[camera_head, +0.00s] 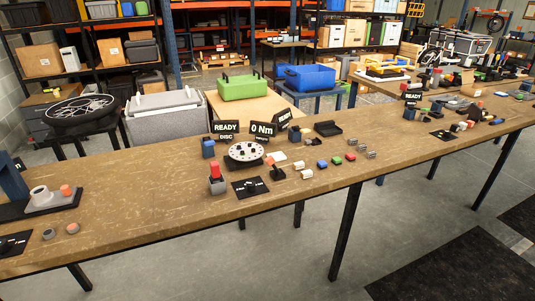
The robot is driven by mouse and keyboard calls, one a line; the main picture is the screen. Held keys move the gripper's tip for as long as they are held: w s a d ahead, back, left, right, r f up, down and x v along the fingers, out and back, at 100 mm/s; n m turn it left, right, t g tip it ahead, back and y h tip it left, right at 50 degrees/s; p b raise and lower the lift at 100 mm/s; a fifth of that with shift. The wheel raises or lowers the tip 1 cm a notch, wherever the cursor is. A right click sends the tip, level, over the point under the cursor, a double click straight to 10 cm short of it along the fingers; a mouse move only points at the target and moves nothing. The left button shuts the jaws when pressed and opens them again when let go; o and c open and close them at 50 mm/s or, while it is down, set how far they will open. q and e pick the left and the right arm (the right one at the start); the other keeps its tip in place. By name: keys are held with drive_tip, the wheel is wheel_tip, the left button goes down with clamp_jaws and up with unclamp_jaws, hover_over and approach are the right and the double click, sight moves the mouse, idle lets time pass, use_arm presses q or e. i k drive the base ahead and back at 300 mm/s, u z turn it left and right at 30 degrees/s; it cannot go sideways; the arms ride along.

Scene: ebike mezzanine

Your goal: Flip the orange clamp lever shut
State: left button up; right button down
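A red-orange upright handle (215,171) stands on a small grey base (217,187) near the middle of the long wooden bench. It looks like a lever, but I cannot tell for sure that it is the orange clamp lever. A smaller orange piece (66,189) sits at the left on a grey fixture (54,201), beside a grey ring-shaped part (40,194). It is too small to tell whether it is a lever. Neither of my grippers is in view.
The bench (130,215) holds a round white disc with holes (245,152), a black plate with a knob (251,188), a "READY" sign (226,127) and several small colored blocks. A green case (244,88) stands behind. The bench between the left fixture and the middle group is clear.

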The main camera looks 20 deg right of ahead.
sight(270, 160)
drive_tip(key=u, duration=0.1)
drive_tip(key=i, duration=1.25)
drive_tip(key=z, duration=0.25)
